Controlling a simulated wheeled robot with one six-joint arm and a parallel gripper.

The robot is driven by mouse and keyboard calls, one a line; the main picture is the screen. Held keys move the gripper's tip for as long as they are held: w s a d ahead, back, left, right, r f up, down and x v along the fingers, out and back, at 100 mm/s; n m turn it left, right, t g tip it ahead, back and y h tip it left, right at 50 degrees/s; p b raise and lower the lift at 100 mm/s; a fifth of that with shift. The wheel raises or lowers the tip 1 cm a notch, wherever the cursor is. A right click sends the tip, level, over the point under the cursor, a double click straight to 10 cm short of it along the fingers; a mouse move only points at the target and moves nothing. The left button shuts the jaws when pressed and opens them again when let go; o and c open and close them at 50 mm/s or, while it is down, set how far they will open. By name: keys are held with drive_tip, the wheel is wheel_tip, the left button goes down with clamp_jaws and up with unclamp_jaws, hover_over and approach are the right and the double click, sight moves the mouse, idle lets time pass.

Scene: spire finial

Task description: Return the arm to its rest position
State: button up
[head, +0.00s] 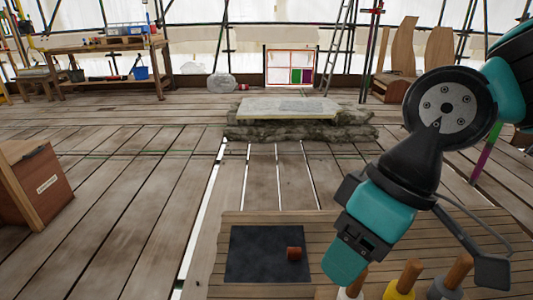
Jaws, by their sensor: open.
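My gripper (364,236), teal and black, hangs at the lower right on my bent arm. It is open, and nothing shows held in it. It is over the right part of a plank-topped surface (228,291), to the right of a dark square mat (256,246). A small reddish-brown cylinder (294,254) lies on the mat's right side, apart from my gripper. The fingertips are seen at an angle and partly overlap my wrist.
Several wooden-handled things, one with a yellow base (399,290), stand just below my gripper at the front edge. A pale slab on a stone base (290,108) lies ahead. A brown box (37,190) stands left. The plank floor between is clear.

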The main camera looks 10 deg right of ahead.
wheel_tip(320, 180, up, 31)
drive_tip(key=p, duration=2.9)
drive_tip(key=shift+p, duration=0.3)
